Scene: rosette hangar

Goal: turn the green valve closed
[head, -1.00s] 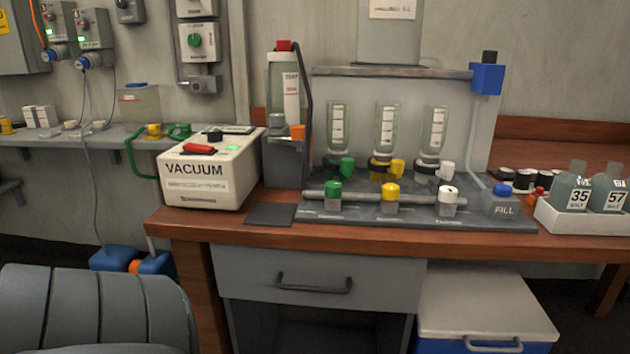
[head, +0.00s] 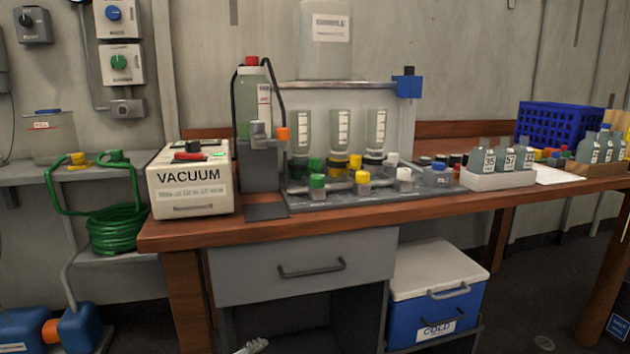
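The green valve (head: 317,184) is the left one in the front row of the small manifold on the wooden bench, beside a yellow (head: 362,181) and a white one (head: 404,177). A second green knob (head: 315,164) sits just behind it, below the left clear bottle (head: 300,133). The valves are too small to tell their handle angle.
A VACUUM box (head: 190,190) and a bottle with a red cap (head: 251,85) stand left of the manifold. A tray of bottles (head: 498,180) stands to its right. A blue and white cooler (head: 436,315) is under the bench (head: 300,221). A green hose (head: 117,230) hangs at left.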

